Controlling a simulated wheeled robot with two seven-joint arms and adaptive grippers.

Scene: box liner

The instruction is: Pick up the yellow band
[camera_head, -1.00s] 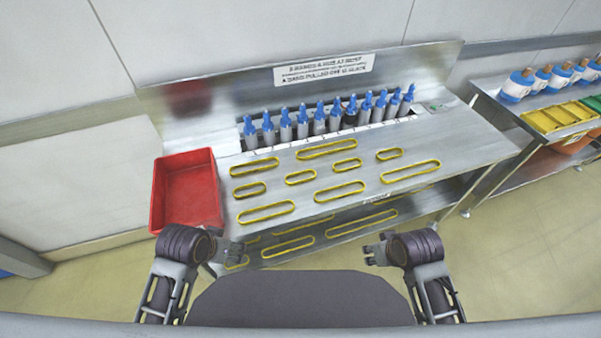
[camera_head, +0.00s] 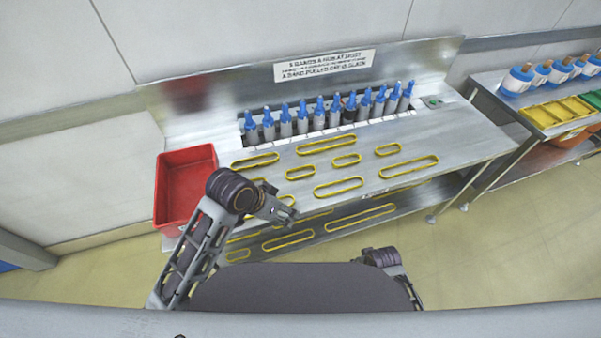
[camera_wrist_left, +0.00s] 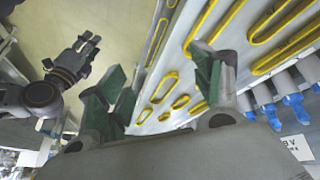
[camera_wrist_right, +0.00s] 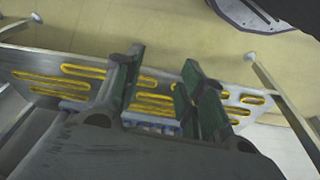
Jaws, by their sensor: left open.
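Several yellow bands lie flat on the steel bench (camera_head: 440,142), as long and short loops. A medium band (camera_head: 338,187) lies near the front edge, a long band (camera_head: 409,167) to its right, and a short band (camera_head: 300,172) behind it. My left gripper (camera_head: 287,209) is over the bench's front left edge, open and empty, and hides part of the bands there. In the left wrist view its fingers (camera_wrist_left: 165,82) are apart with bands beyond them. My right gripper (camera_wrist_right: 163,62) is open and empty in front of the bench; its fingers are mostly hidden in the head view.
A red bin (camera_head: 186,187) stands at the bench's left end. A row of blue-tipped bottles (camera_head: 318,115) stands at the back, under a sign (camera_head: 324,66). More yellow loops (camera_head: 360,218) show below the bench top. A second table on the right holds yellow trays (camera_head: 560,111).

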